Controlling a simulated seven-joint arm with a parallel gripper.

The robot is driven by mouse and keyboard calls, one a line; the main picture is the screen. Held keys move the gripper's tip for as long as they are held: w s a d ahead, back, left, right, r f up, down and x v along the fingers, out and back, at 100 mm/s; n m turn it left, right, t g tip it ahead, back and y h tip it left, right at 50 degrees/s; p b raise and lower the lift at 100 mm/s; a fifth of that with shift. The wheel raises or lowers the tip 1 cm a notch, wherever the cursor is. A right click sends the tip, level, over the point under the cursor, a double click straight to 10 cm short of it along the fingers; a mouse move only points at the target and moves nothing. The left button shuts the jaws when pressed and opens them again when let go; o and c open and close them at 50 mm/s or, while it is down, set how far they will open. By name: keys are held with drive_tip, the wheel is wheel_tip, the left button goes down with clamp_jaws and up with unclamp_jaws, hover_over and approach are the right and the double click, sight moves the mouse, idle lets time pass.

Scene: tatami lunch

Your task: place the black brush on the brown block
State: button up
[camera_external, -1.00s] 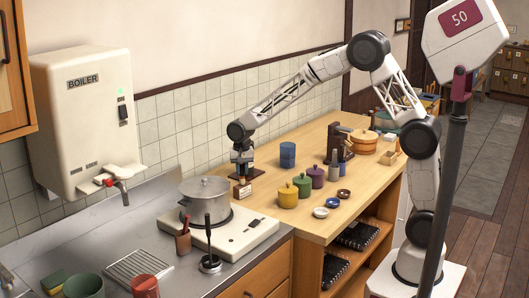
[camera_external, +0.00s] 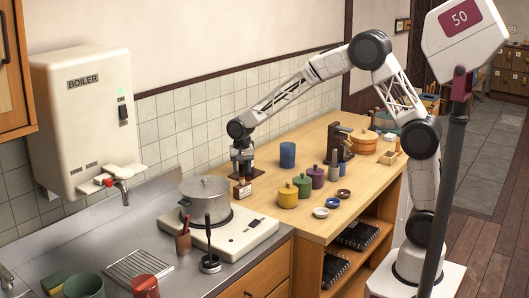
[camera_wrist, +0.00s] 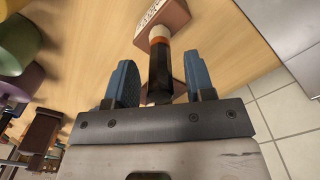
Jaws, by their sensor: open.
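The brown block (camera_external: 243,191), with a pale label, sits on the wooden counter below my gripper (camera_external: 242,172). In the wrist view the block (camera_wrist: 166,18) is at the top centre. The black brush (camera_wrist: 160,80) has a dark handle and an orange and white band near the block. It stands between my two blue fingers, its banded end at the block; the exact contact is not clear. My gripper (camera_wrist: 160,66) is open, with a visible gap at the right finger. In the external view the brush is small and partly hidden by the fingers.
A steel pot (camera_external: 204,200) on a white cooker stands left of the block. A blue cup (camera_external: 287,155) and yellow (camera_external: 288,197), green (camera_external: 302,185) and purple (camera_external: 315,177) jars stand to the right. The tiled wall (camera_external: 190,130) is close behind.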

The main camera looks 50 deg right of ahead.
wheel_tip(320, 180, up, 11)
drive_tip(key=shift+f, duration=0.1)
idle(0.4)
drive_tip(key=shift+s, duration=0.1)
idle(0.7)
drive_tip(key=shift+s+d+r, duration=0.1)
drive_tip(key=shift+s+r, duration=0.1)
drive_tip(key=shift+r, duration=0.1)
drive_tip(key=s+d+r+n+t, duration=0.15)
drive_tip(key=s+d+r, duration=0.25)
drive_tip(key=s, duration=0.8)
drive_tip(key=s+d+r+n, duration=0.3)
drive_tip(key=s+d+r, duration=0.1)
drive_tip(key=s, duration=0.8)
drive_tip(key=s+d+f+n, duration=0.2)
drive_tip(key=s, duration=1)
drive_tip(key=s+d+f+n+t, duration=0.1)
drive_tip(key=s+d+f+n, duration=0.1)
drive_tip(key=s, duration=1)
drive_tip(key=shift+f, duration=0.25)
drive_tip(key=shift+d, duration=0.1)
